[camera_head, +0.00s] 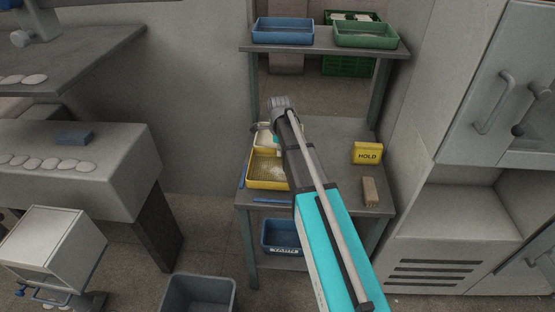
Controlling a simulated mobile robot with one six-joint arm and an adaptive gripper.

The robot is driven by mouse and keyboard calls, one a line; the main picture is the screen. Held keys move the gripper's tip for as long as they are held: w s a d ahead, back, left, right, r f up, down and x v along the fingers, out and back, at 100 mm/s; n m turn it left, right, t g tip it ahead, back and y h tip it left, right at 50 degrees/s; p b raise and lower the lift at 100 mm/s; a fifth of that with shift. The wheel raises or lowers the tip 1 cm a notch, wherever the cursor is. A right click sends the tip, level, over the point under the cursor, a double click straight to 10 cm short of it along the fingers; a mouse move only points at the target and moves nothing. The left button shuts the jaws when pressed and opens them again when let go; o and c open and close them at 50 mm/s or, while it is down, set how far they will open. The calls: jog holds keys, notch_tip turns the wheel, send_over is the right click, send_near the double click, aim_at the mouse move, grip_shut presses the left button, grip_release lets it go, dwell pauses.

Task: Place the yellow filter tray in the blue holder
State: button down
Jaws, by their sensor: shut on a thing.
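The yellow filter tray (251,181) is at the left side of the grey table, partly behind my arm. It looks roughly level, with a brownish mesh floor. My gripper (268,150) is at its far edge and is shut on it; the fingertips are mostly hidden by the tray and my wrist. Blue strips, apparently the blue holder (270,200), show along the table's front left, just in front of and left of the tray. I cannot tell whether the tray rests between them or is held just above.
A yellow HOLD block (367,153) and a brown block (369,191) stand right on the table. A blue tray (283,31) and a green tray (366,35) are on the shelf above. A labelled blue bin (281,239) is below. A grey cabinet (455,215) bounds the right.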

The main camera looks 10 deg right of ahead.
aim_at(278, 158)
jog(key=shift+w+a+f+b, duration=0.15)
jog(key=shift+w+f+b, duration=0.25)
jog(key=shift+f+b, duration=1.6)
jog(key=shift+b, duration=0.05)
jog(key=shift+f, duration=0.15)
jog(key=c, duration=0.8)
grip_release()
jog(key=shift+r, duration=0.2)
notch_tip(278, 158, up, 12)
jog(key=p, duration=1.2)
